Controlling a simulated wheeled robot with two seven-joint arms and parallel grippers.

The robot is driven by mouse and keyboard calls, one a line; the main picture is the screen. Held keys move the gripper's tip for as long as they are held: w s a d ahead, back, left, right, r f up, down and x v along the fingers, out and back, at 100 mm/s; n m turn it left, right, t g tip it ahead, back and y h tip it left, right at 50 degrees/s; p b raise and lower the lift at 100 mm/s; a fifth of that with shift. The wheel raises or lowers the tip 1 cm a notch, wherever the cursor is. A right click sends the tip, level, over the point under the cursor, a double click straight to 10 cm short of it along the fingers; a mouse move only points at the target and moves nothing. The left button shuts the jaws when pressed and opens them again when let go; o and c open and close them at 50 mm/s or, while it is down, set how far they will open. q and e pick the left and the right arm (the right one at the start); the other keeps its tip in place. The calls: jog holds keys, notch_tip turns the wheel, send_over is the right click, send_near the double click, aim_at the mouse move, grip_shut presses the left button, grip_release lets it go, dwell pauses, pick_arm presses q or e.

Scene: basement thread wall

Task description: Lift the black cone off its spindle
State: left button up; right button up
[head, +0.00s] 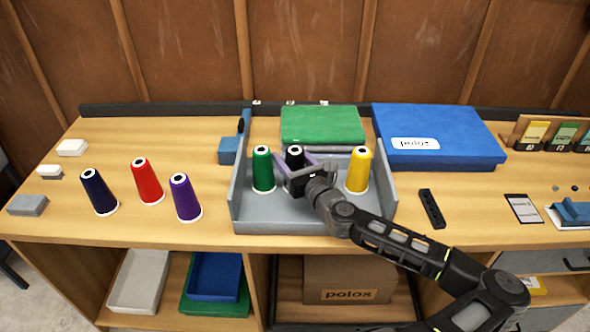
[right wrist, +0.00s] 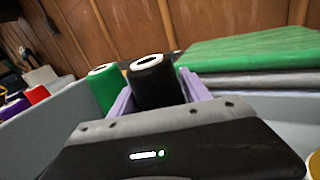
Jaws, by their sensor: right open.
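The black cone (head: 294,154) stands upright in the grey tray (head: 285,226), between the green cone (head: 263,169) and the yellow cone (head: 358,170). Its lower part is hidden behind my right gripper (head: 290,170) in the head view. In the right wrist view the black cone (right wrist: 154,82) sits between the two purple fingers of my right gripper (right wrist: 158,90), which are open on either side of it. Whether they touch it is not clear. The spindle under the cone is hidden. My left gripper is not in view.
The green cone stands close left of the black one. Navy (head: 99,192), red (head: 147,181) and purple (head: 185,197) cones stand on the bench left of the tray. A green box (head: 322,124) and a blue box (head: 437,133) lie behind. The tray has raised side walls.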

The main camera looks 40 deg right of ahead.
dwell(0.5)
grip_shut()
dwell(0.4)
